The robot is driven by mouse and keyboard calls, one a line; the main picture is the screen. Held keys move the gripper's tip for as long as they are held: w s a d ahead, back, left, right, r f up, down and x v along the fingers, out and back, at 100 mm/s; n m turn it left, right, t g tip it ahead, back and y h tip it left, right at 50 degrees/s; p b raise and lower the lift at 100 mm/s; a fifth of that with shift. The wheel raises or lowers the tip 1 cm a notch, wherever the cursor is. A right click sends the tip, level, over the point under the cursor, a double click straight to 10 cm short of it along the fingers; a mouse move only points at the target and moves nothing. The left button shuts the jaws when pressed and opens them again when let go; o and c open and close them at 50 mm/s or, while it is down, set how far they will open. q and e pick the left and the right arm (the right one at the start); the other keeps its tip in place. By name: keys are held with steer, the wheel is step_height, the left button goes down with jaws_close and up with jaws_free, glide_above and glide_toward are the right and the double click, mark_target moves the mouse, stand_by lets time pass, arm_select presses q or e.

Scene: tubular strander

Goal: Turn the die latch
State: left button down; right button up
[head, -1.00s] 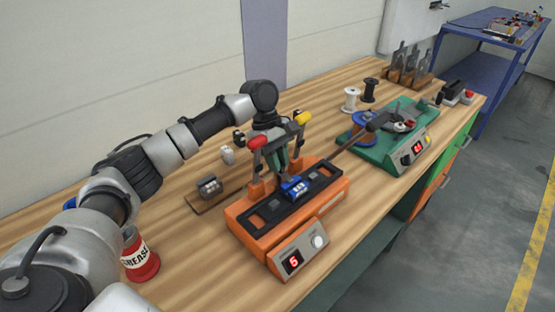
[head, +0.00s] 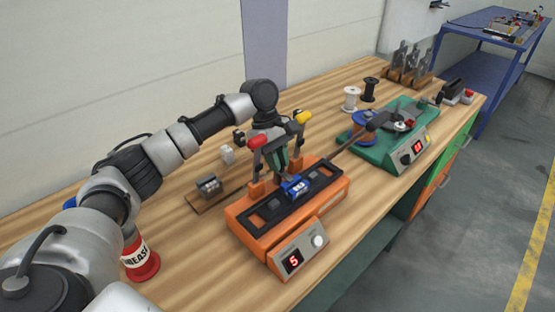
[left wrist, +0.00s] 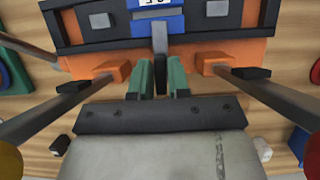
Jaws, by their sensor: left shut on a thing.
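The blue die block (head: 295,189) with a white label sits in the black channel on top of the orange fixture (head: 262,240). In the left wrist view the blue block (left wrist: 157,24) is at the top edge, partly cut off. A dark upright latch lever (left wrist: 160,42) stands in front of it. My left gripper (head: 282,176) is above the back edge of the fixture, pointing down. In the left wrist view its green fingers (left wrist: 161,78) are closed around the lever. The lever's lower end is hidden between them. My right gripper is out of view.
Levers with a red knob (head: 257,141) and a yellow knob (head: 303,117) flank my left gripper closely. A green machine (head: 385,150) with a blue spool is to the right. A red grease can (head: 141,260) stands near my left arm. Bare bench lies in front of the wall.

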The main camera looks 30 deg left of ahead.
arm_select(q)
steer(key=shift+w+r, duration=0.1)
steer(key=shift+r, duration=0.05)
steer(key=c, duration=1)
jaws_free()
steer(key=v, duration=1)
steer(key=shift+a+r+b, duration=0.2)
steer(key=shift+r+b, duration=0.1)
steer(key=shift+b, duration=0.05)
steer(key=shift+c, duration=0.2)
